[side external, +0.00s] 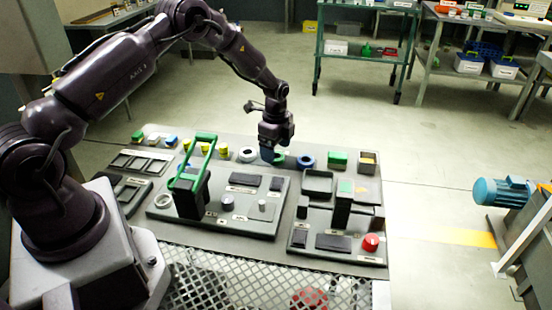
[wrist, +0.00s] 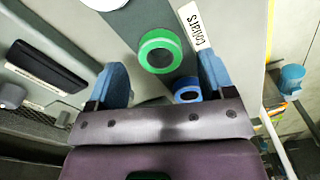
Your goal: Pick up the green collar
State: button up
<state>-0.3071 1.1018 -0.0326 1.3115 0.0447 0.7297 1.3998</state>
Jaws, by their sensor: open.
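The green collar (wrist: 177,48) is a flat ring lying on the grey board. In the wrist view it shows whole, between and just ahead of my two blue fingertips. In the side external view the green collar (side external: 280,158) is partly hidden behind my gripper (side external: 268,155). My gripper (wrist: 163,70) is open and empty, pointing down over the board close to the collar. One finger is on each side of the collar in the wrist view, with clear gaps. I cannot tell the exact height of the fingertips above the board.
A blue collar (side external: 306,163) lies right of the green one; in the wrist view this blue collar (wrist: 187,97) is near my right finger. A white ring (side external: 248,155) lies to the left. A tall green handle (side external: 207,150) stands in front. A green block (side external: 337,158) is farther right.

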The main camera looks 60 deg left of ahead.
notch_tip(320, 180, down, 2)
jog(key=shift+f, duration=0.2)
jog(key=c, duration=1.1)
jog(key=shift+o, duration=0.2)
